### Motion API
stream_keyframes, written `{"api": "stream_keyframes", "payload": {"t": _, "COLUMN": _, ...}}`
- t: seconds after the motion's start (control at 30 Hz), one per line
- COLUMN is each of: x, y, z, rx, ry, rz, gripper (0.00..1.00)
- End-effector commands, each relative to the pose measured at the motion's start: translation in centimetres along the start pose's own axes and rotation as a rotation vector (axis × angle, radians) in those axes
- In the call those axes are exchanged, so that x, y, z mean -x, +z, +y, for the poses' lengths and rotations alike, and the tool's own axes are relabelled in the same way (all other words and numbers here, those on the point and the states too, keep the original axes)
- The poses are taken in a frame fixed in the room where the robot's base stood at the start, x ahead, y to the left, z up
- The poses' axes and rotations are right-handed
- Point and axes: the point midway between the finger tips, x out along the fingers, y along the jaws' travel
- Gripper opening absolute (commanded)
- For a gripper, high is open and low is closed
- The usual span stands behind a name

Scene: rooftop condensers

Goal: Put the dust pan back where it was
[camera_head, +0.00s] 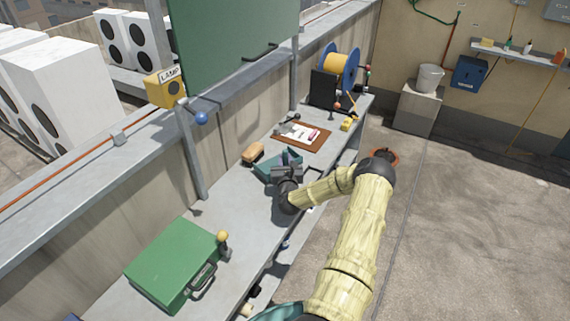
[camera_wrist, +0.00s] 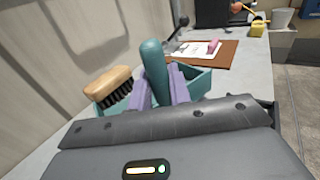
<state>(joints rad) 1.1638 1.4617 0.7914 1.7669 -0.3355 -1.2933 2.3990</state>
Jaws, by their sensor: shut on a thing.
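The teal dust pan (camera_head: 264,172) is on or just above the grey bench, near the wall side; I cannot tell whether it touches the bench. In the wrist view its tray (camera_wrist: 197,82) spreads behind my fingers and its thick round handle (camera_wrist: 154,70) rises between them. My gripper (camera_head: 287,160) is shut on the handle, with a purple-grey finger on each side in the wrist view (camera_wrist: 160,88). A brush (camera_head: 253,152) with a wooden back and black bristles lies close beside the pan; it also shows left of the handle in the wrist view (camera_wrist: 108,84).
A brown clipboard (camera_head: 302,136) with papers and a pink item lies beyond the pan. A green case (camera_head: 175,262) stands at the near end of the bench (camera_head: 225,206). A cable reel (camera_head: 341,66) stands at the far end. Bare bench lies between case and pan.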

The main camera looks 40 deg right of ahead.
Motion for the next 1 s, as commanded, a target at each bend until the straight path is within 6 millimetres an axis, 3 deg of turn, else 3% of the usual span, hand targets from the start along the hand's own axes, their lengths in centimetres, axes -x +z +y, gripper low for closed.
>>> {"api": "stream_keyframes", "payload": {"t": 0.13, "x": 0.0, "y": -1.6, "z": 0.1, "rx": 0.001, "ry": 0.001, "rz": -0.001, "gripper": 0.0}}
{"api": "stream_keyframes", "payload": {"t": 0.5, "x": 0.0, "y": -2.1, "z": 0.0, "rx": 0.001, "ry": 0.001, "rz": -0.001, "gripper": 0.0}}
{"api": "stream_keyframes", "payload": {"t": 0.53, "x": 0.0, "y": -2.1, "z": 0.0, "rx": 0.001, "ry": 0.001, "rz": -0.001, "gripper": 0.21}}
{"api": "stream_keyframes", "payload": {"t": 0.63, "x": 0.0, "y": -2.0, "z": 0.0, "rx": 0.001, "ry": 0.001, "rz": -0.001, "gripper": 0.41}}
{"api": "stream_keyframes", "payload": {"t": 1.0, "x": 0.0, "y": -1.8, "z": 0.1, "rx": 0.001, "ry": 0.001, "rz": -0.001, "gripper": 0.41}}
